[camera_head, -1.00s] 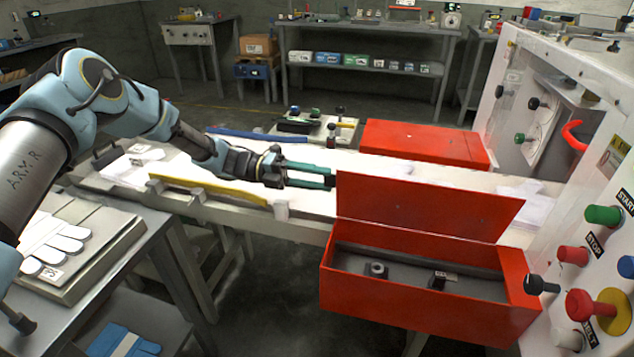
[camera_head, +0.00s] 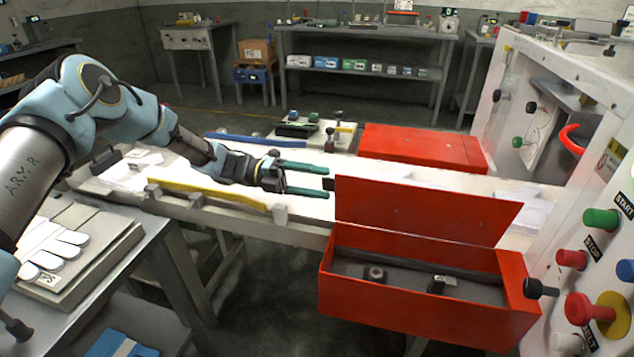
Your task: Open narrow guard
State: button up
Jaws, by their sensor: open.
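The near red guard (camera_head: 430,312) is a long, narrow box at the conveyor's front side. Its red lid (camera_head: 425,212) stands upright along the far edge, leaving the box open with dark fittings inside. A second red guard (camera_head: 420,146), across the conveyor, has its top down. I cannot tell by label which is the narrow one. My gripper (camera_head: 328,181) has green fingers spread apart, with nothing between them. It is over the conveyor, just left of the raised lid's left edge. A small gap shows in the picture, but depth is hard to judge.
A white conveyor bed (camera_head: 300,208) runs under my gripper, with a yellow rail (camera_head: 205,194) in front and a blue rail (camera_head: 250,138) behind. A white machine panel (camera_head: 585,200) with buttons and knobs stands at the right. A table with white gloves (camera_head: 50,245) is at the left.

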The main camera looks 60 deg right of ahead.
jog(key=b+v, duration=0.3)
jog(key=v, duration=0.6)
jog(key=shift+w, duration=0.2)
jog(key=shift+w+a, duration=0.3)
jog(key=shift+w, duration=0.35)
jog(key=w+a+m+t+y, duration=0.1)
jog(key=w+a+m+t, duration=0.45)
jog(key=a, duration=0.75)
jog(key=w+a+m+t+y, duration=0.1)
jog(key=w+a+m+t, duration=0.4)
jog(key=a, duration=0.8)
jog(key=a+r+m+t+y, duration=0.1)
jog(key=a+m+t, duration=0.3)
jog(key=a, duration=0.9)
jog(key=a+r+m+t+y, duration=0.2)
jog(key=a+r+m+t, duration=0.1)
jog(key=a, duration=1.1)
jog(key=m+t, duration=0.1)
jog(key=m, duration=0.1)
jog(key=shift+s+a+r+m, duration=0.2)
jog(key=shift+r+m, duration=0.15)
jog(key=shift+r, duration=0.05)
jog(key=shift+s+a+m, duration=0.2)
jog(key=shift+a+m, duration=0.1)
jog(key=shift+a, duration=0.1)
jog(key=shift+c, duration=0.2)
